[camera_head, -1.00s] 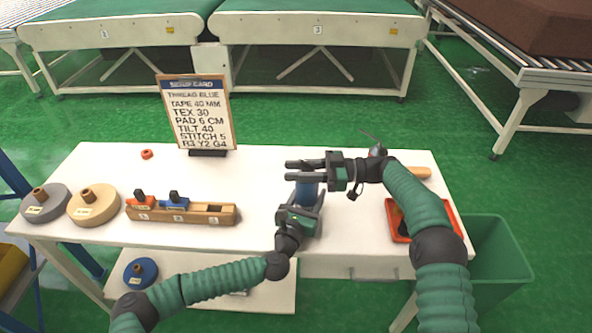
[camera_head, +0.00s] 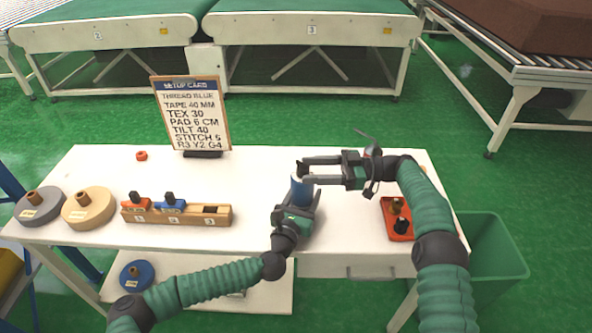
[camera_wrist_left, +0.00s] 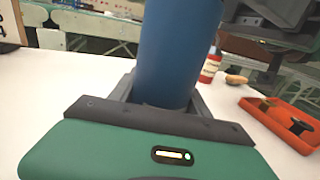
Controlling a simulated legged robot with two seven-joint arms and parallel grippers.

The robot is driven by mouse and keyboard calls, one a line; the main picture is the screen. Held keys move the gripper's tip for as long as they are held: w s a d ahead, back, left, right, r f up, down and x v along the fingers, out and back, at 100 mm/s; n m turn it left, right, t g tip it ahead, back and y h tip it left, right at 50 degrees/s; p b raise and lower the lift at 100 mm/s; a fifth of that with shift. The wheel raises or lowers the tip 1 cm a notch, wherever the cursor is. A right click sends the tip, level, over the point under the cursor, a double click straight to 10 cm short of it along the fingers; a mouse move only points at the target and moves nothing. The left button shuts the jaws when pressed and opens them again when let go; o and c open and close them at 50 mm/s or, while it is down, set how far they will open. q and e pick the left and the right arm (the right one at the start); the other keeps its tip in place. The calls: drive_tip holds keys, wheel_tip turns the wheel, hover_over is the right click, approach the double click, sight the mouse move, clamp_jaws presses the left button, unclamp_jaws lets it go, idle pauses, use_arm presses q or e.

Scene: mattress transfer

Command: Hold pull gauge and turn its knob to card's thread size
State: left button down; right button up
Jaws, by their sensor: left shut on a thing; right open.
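The pull gauge is a blue cylinder (camera_head: 301,190) with a dark top, standing upright above the table. My left gripper (camera_head: 298,205) is shut on it, and in the left wrist view the blue body (camera_wrist_left: 178,50) rises between the fingers. My right gripper (camera_head: 307,170) is open, its fingers pointing left at the gauge's top. The knob is too small and covered to read its setting. The setup card (camera_head: 192,112) stands upright at the back of the table and reads thread blue, tape 40 mm, tex 30, pad 6 cm, tilt 40, stitch 5.
A wooden rack (camera_head: 178,214) holds an orange and a blue piece. Grey (camera_head: 40,208) and tan (camera_head: 88,210) spools lie at left. An orange tray (camera_head: 398,232) with dark items sits at right, near a green bin (camera_head: 490,262).

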drive_tip(key=shift+d, duration=1)
drive_tip(key=w+a+r+m+t, duration=0.1)
drive_tip(key=a+r+m+t, duration=0.1)
drive_tip(key=r+m+t, duration=0.5)
drive_tip(key=w+a+r+m+t, duration=0.1)
drive_tip(key=w+r+m+t, duration=0.15)
drive_tip(key=r+t, duration=0.75)
drive_tip(key=m+h, duration=0.6)
drive_tip(key=h, duration=0.9)
approach(301, 161)
wheel_tip(301, 161, down, 3)
drive_tip(key=w, duration=0.1)
drive_tip(key=shift+t, duration=0.3)
drive_tip(key=w, duration=0.3)
drive_tip(key=w+a, duration=0.1)
drive_tip(key=w, duration=0.7)
drive_tip(key=shift+a+r, duration=0.15)
drive_tip(key=shift+a, duration=0.15)
